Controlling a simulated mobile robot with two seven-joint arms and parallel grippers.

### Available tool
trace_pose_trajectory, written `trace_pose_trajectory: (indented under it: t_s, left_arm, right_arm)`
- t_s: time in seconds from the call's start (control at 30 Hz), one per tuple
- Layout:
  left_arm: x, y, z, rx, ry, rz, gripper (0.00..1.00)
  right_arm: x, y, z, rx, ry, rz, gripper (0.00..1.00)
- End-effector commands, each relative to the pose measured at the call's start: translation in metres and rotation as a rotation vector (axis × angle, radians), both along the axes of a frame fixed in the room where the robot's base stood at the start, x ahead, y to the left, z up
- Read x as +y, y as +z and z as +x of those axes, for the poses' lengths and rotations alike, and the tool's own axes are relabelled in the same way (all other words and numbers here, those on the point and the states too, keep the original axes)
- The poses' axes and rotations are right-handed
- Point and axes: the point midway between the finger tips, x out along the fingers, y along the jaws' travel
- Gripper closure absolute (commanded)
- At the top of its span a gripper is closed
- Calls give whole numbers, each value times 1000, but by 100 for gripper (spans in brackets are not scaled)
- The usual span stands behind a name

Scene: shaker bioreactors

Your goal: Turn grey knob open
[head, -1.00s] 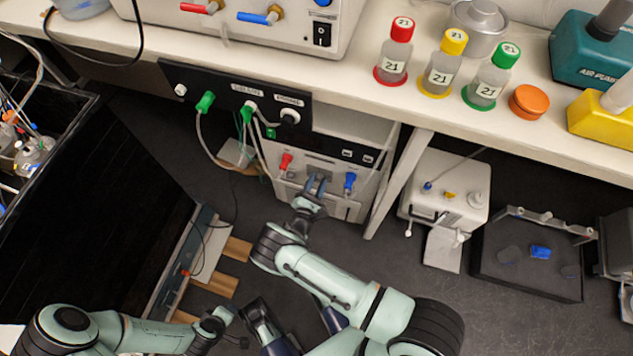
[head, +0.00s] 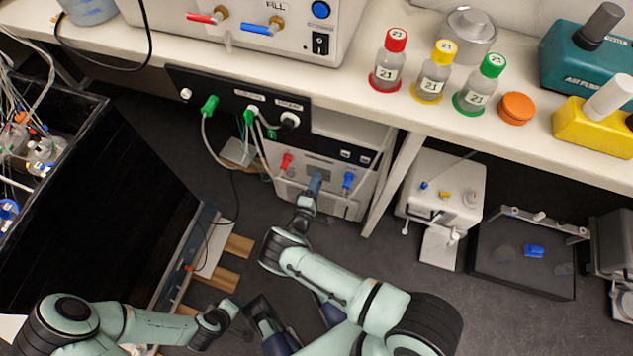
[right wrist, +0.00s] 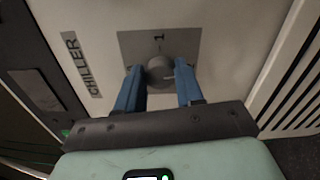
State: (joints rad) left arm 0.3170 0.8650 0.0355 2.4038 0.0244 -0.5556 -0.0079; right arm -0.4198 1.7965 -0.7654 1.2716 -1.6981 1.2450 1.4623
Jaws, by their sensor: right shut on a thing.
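The grey knob (right wrist: 160,72) is round and sits on a grey square plate on the front of the unit marked CHILLER. In the right wrist view it lies between the two blue fingers of my right gripper (right wrist: 160,88), which is shut on it. In the head view my right gripper (head: 314,184) reaches the chiller's front (head: 328,172) between a red and a blue valve handle, and hides the knob. A pale mark shows on the knob's face. My left gripper (head: 222,318) is low in the head view, away from the chiller; its fingers are unclear.
The chiller stands under the white bench (head: 350,105), whose leg (head: 392,182) rises close on its right. The red handle (head: 286,160) and blue handle (head: 348,180) flank my gripper. Tubes hang at the left from a black panel (head: 235,98). Bottles stand on the bench above.

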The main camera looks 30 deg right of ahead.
Motion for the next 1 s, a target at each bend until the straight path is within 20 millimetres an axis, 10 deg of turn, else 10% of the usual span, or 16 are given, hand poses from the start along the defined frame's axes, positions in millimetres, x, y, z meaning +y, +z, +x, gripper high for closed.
trace_pose_trajectory:
  t_s: [0.87,0.9,1.0]
  left_arm:
    - [-4,6,-9,23,-9,-11,57]
    - [-4,6,-9,23,-9,-12,57]
    - [-4,6,-9,23,-9,-12,57]
  right_arm:
    - [3,-2,0,-119,4,107,94]
    - [3,-2,0,-119,4,107,57]
    - [2,-2,0,-119,4,106,38]
